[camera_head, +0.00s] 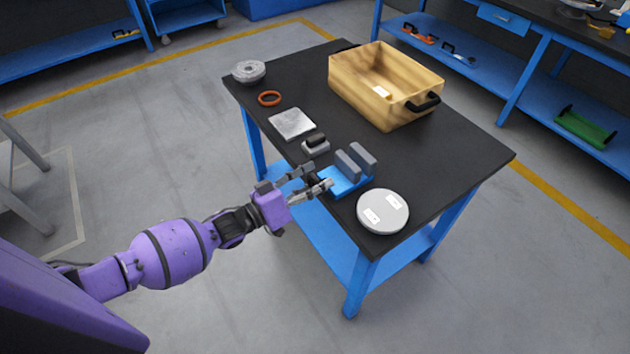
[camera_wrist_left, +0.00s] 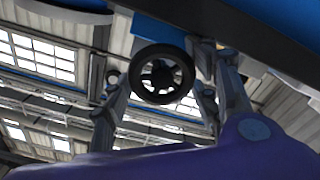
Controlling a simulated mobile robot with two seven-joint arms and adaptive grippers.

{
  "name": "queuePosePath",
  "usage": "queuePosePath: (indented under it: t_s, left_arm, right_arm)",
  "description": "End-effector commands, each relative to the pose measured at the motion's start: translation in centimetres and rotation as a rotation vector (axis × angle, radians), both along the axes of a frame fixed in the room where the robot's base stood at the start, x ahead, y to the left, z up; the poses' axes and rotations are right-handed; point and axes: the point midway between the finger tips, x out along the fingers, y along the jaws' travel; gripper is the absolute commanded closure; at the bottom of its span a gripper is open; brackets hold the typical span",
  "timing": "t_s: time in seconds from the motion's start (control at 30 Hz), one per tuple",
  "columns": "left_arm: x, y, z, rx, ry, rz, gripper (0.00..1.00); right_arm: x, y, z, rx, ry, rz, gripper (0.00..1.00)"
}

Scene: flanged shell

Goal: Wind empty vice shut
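The vice has a blue base (camera_head: 341,184) at the table's near edge. Its two grey jaws (camera_head: 348,166) stand upright with a narrow empty gap between them. My left gripper (camera_head: 320,179) is at the vice's left side, its two fingers apart and pointing toward it. In the left wrist view, a dark spoked handwheel (camera_wrist_left: 162,75) shows between the spread fingers of my left gripper (camera_wrist_left: 163,92). A gap shows on each side of the wheel, though I cannot tell its depth against the fingertips. The wheel is not clear in the head view. My right gripper is out of view.
A round pale disc (camera_head: 383,212) lies close to the vice on the right. A small grey block with a black top (camera_head: 315,146), a silver plate (camera_head: 292,124), an orange ring (camera_head: 269,99) and a grey flanged part (camera_head: 249,72) lie farther back. A wooden box (camera_head: 400,105) stands behind.

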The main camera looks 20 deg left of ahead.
Motion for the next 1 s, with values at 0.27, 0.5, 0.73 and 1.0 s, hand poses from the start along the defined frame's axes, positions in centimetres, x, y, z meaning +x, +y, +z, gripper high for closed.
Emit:
queuePosePath:
  t_s: [0.27, 0.5, 0.73, 1.0]
  left_arm:
    - [-2.2, 1.4, -0.9, 0.011, 0.019, -0.002, 0.46]
    - [-3.3, 2.4, -0.6, 0.009, 0.012, -0.001, 0.46]
    - [-4.4, 3.4, -0.3, 0.007, 0.007, 0.0, 0.46]
    - [-5.8, 4.6, -0.1, 0.006, 0.004, -0.001, 0.46]
  right_arm:
    - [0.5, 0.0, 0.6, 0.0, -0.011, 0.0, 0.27]
    - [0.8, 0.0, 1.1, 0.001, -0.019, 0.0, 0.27]
    - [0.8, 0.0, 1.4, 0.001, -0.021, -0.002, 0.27]
    - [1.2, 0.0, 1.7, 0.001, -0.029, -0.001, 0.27]
